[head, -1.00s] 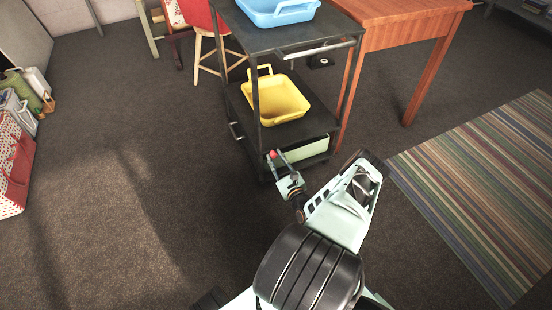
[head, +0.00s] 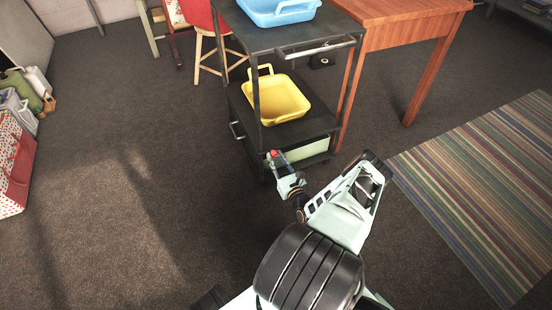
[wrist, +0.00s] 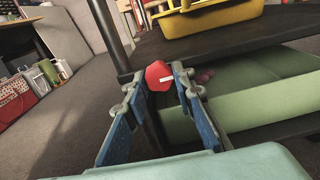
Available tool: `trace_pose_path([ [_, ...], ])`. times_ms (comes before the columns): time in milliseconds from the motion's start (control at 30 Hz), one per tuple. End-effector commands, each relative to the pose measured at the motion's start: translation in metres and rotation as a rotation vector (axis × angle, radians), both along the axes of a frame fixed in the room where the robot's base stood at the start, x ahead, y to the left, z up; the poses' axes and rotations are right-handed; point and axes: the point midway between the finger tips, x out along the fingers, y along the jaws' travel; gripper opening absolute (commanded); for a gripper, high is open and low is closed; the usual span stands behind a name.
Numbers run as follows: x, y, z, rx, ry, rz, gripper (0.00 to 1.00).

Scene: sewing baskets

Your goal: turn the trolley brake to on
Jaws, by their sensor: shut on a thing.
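The trolley (head: 262,38) is a black metal shelf frame near the wooden table. Its brake is a red knob (head: 273,153) low at the trolley's near corner. In the wrist view the red knob (wrist: 157,74) sits between my fingertips, with a white mark pointing to the right. My gripper (head: 276,158) is shut on the red knob; its blue-padded fingers flank the knob in the wrist view (wrist: 158,82). The lower part of the knob and its mount are partly hidden by the fingers.
A blue basket (head: 277,17) is on the top shelf and a yellow basket (head: 278,103) on the middle one. A green basket (wrist: 260,105) is on the bottom shelf, close to my fingers. A wooden table (head: 400,20) stands right.

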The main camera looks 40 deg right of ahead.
Motion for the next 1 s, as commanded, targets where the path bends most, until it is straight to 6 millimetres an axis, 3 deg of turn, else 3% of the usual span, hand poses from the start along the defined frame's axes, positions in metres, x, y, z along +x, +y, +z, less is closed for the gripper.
trace_pose_path([
  [33,0.002,0.0,0.002,-0.001,-0.004,0.002,0.0],
  [67,0.002,0.0,0.002,-0.001,-0.004,0.002,0.25],
  [233,0.001,0.0,0.001,-0.002,-0.003,0.001,0.41],
  [667,0.001,-0.001,0.01,-0.002,-0.001,-0.001,0.41],
  [1000,0.001,-0.001,0.063,-0.001,-0.002,0.0,0.41],
])
